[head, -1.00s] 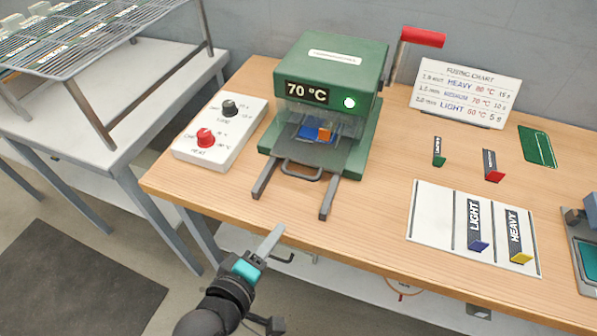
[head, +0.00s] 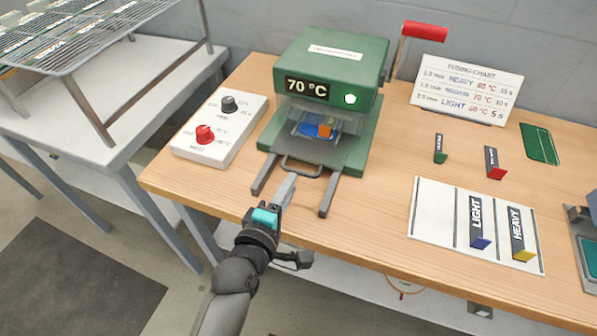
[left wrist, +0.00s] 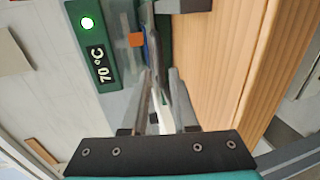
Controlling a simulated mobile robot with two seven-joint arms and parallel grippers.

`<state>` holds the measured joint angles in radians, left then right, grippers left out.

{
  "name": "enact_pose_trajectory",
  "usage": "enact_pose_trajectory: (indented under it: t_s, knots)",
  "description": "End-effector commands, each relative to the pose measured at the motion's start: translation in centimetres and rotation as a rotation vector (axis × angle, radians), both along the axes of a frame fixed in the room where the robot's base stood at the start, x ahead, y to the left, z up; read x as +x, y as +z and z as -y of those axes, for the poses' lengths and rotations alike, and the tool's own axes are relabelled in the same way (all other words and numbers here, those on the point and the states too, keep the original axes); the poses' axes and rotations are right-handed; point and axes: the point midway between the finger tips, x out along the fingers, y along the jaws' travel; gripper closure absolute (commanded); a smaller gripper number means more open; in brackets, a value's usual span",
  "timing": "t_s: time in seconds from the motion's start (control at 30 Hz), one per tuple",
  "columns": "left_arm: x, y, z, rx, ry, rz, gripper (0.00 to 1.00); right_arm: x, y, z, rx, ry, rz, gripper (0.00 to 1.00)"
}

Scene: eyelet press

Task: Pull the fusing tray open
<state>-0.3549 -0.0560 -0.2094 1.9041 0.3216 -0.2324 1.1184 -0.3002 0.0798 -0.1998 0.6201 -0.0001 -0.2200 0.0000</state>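The green fusing press (head: 330,65) stands on the wooden bench and shows 70 °C beside a lit green lamp. Its tray, with a blue and orange piece on it, sits at the press mouth between two grey rails. The tray's dark handle (head: 301,168) faces the front edge. My left gripper (head: 290,180) is just in front of the handle, fingertips close to it; whether they touch it is unclear. In the left wrist view its two fingers (left wrist: 161,78) stand apart, with the press front (left wrist: 98,60) ahead. My right gripper is out of view.
A white control box (head: 220,130) with a black and a red knob lies left of the press. The press's red-handled lever (head: 423,31) rises at its right. A white board (head: 435,222) with LIGHT and HEAVY tags lies at the right. A wire rack (head: 75,40) stands far left.

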Motion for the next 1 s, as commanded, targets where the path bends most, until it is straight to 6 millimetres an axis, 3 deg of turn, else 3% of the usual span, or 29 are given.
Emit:
enact_pose_trajectory:
  t_s: [0.2, 0.4, 0.8, 1.0]
  knots:
    - [3.3, -0.7, 0.9, -0.001, 0.0, 0.001, 0.73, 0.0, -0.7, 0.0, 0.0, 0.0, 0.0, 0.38]
    - [5.1, -1.2, 1.4, 0.0, 0.0, 0.0, 0.73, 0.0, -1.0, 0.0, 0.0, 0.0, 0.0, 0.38]
    - [5.6, -1.3, 1.6, 0.0, 0.0, -0.001, 0.73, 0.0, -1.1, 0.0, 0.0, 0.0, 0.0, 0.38]
    - [5.6, -1.3, 1.6, 0.0, 0.0, -0.001, 0.93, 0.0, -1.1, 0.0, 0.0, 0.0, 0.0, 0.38]
